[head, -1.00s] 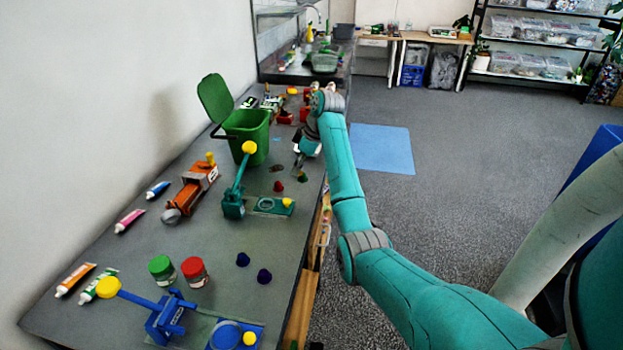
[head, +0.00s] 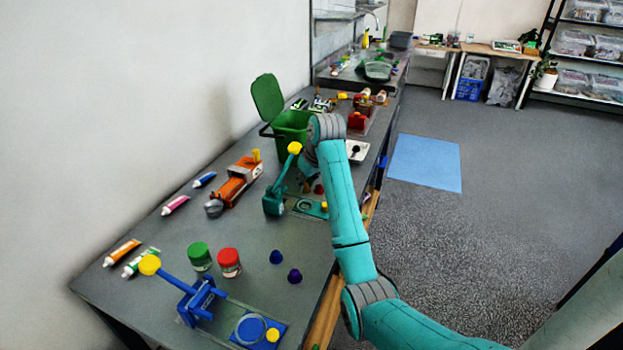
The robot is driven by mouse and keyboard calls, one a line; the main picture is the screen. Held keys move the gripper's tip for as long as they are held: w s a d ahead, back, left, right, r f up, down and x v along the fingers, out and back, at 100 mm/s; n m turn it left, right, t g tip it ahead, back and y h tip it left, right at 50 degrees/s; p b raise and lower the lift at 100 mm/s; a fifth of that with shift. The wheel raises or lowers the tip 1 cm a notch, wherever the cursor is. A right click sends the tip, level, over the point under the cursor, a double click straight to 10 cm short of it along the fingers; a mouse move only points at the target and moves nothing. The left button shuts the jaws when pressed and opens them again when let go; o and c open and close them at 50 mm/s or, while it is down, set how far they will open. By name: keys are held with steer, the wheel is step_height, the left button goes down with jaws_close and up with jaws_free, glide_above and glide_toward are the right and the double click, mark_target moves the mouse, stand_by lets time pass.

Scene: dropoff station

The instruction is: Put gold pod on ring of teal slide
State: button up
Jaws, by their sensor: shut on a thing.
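The teal slide (head: 273,201) stands mid-table, with a raised lever topped by a yellow knob. Its ring (head: 304,206) lies on the flat teal plate at its right, beside a small yellow knob. My arm covers part of this plate's right side. My gripper (head: 308,178) is mostly hidden behind my own wrist, just above and behind the slide's plate. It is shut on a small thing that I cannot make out. I cannot pick out the gold pod. A red pod (head: 318,189) shows beside my arm, near the gripper.
A green bin (head: 291,130) with its lid up stands behind the slide. An orange device (head: 236,183) is to its left. Several tubes lie along the wall.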

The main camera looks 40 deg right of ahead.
mark_target(308, 192)
steer(key=shift+f, duration=2.95)
steer(key=o, duration=0.8)
steer(key=shift+r, duration=0.1)
steer(key=shift+r, duration=3.45)
